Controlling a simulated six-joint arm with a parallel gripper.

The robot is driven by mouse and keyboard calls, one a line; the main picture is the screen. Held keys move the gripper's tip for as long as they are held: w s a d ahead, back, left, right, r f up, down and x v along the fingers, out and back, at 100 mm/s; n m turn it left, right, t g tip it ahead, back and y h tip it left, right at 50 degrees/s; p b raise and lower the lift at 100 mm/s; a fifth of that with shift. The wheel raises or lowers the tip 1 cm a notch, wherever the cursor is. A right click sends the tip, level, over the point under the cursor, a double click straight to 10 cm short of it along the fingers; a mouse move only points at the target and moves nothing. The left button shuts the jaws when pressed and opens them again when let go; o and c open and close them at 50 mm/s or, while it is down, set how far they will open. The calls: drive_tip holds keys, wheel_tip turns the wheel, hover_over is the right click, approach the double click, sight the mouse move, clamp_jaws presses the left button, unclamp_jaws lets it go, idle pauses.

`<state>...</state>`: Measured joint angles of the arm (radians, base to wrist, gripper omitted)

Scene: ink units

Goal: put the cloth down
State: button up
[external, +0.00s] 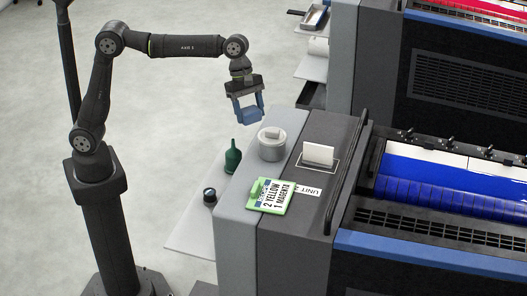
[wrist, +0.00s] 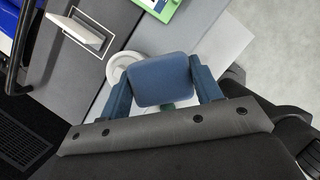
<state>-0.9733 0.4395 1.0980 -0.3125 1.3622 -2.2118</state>
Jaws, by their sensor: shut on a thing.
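My gripper (external: 244,115) is shut on the folded blue cloth (external: 249,113), which is held in the air. In the external view they are above and to the left of the round grey container on the press unit. In the wrist view the cloth (wrist: 162,79) is a smooth blue pad between the two blue fingers of my gripper (wrist: 162,88). It hides part of the round container behind it and most of a green bottle. The cloth touches nothing but the fingers.
On the grey press top are the round container (external: 271,144), a green-edged card (external: 270,196) reading "2 YELLOW 1 MAGENTA", and an upright white plate (external: 318,154). A green bottle (external: 233,158) and a black knobbed item (external: 209,196) stand on the side shelf (external: 190,240), which has bare room.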

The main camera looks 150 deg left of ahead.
drive_tip(key=s+a+n+y, duration=0.1)
drive_tip(key=s+a+n, duration=0.2)
drive_tip(key=a, duration=0.3)
drive_tip(key=s+a+f+n+g+y, duration=0.1)
drive_tip(key=s+a+n, duration=0.15)
drive_tip(key=a, duration=0.45)
drive_tip(key=s+a+n+y, duration=0.1)
drive_tip(key=s+a+n, duration=0.2)
drive_tip(key=a, duration=0.3)
drive_tip(key=f, duration=1.1)
drive_tip(key=shift+s+a, duration=0.3)
drive_tip(key=shift+f, duration=2.2)
drive_tip(key=shift+f, duration=0.1)
drive_tip(key=o, duration=0.9)
drive_tip(key=shift+o, duration=0.2)
drive_tip(key=v, duration=1.2)
drive_tip(key=shift+w+r, duration=0.2)
drive_tip(key=shift+r, duration=0.05)
drive_tip(key=shift+a+f, duration=0.15)
